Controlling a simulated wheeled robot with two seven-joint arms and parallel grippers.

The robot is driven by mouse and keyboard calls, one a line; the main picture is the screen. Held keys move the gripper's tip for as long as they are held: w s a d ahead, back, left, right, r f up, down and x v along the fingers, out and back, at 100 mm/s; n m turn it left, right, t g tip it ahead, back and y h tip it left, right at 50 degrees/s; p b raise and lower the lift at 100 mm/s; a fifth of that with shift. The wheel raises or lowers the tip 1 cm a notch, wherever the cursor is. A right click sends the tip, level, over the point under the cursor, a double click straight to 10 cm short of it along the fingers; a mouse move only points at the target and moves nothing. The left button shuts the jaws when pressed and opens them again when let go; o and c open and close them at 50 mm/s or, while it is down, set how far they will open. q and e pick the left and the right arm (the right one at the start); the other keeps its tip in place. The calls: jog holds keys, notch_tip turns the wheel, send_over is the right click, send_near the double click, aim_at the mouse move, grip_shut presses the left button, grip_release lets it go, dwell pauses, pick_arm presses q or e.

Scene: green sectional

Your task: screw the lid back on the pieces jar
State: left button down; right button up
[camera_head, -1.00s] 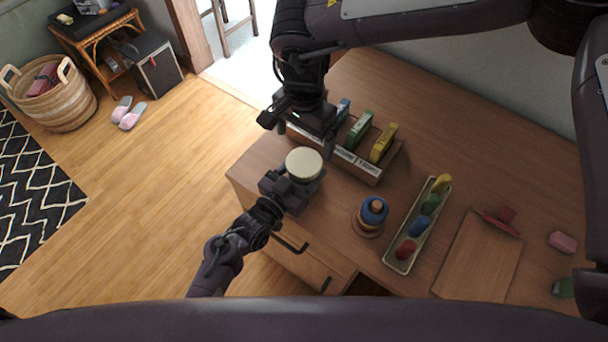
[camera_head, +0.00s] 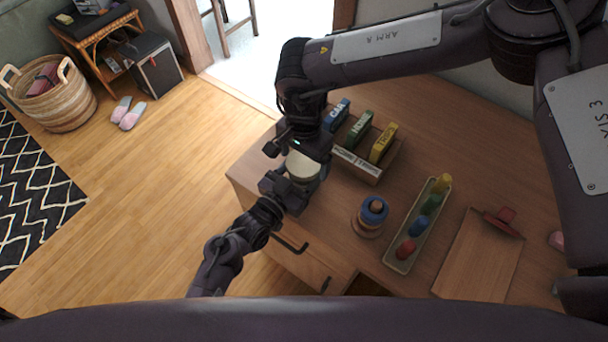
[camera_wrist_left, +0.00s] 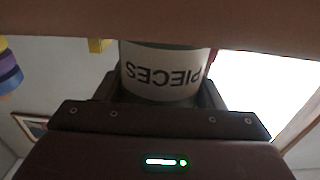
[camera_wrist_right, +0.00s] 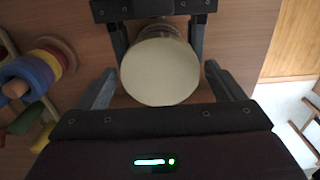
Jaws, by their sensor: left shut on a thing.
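The pieces jar is capped by a round cream lid (camera_head: 302,167) at the table's near-left corner. Its white PIECES label (camera_wrist_left: 165,72) appears upside down in the left wrist view. My left gripper (camera_head: 286,190) is shut on the jar, a finger on each side. My right gripper (camera_wrist_right: 163,88) is open, with the cream lid (camera_wrist_right: 160,68) between its spread fingers in the right wrist view; gaps show on both sides. In the head view the right gripper (camera_head: 296,148) partly covers the lid. I cannot tell how tightly the lid sits.
A wooden box with game cards (camera_head: 357,163) stands just right of the right gripper. A ring stacker (camera_head: 372,214), a tray of coloured pegs (camera_head: 398,264) and a wooden board (camera_head: 478,262) lie farther right. The table's edge is close beside the jar.

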jog(key=c, duration=0.9)
jog(key=m, duration=0.7)
jog(key=shift+m, duration=0.4)
jog(key=m, duration=0.7)
jog(key=shift+f, duration=0.1)
jog(key=m, duration=1.1)
jog(key=shift+m, duration=0.4)
jog(key=m, duration=0.4)
jog(key=o, duration=1.1)
jog(key=shift+c, duration=0.2)
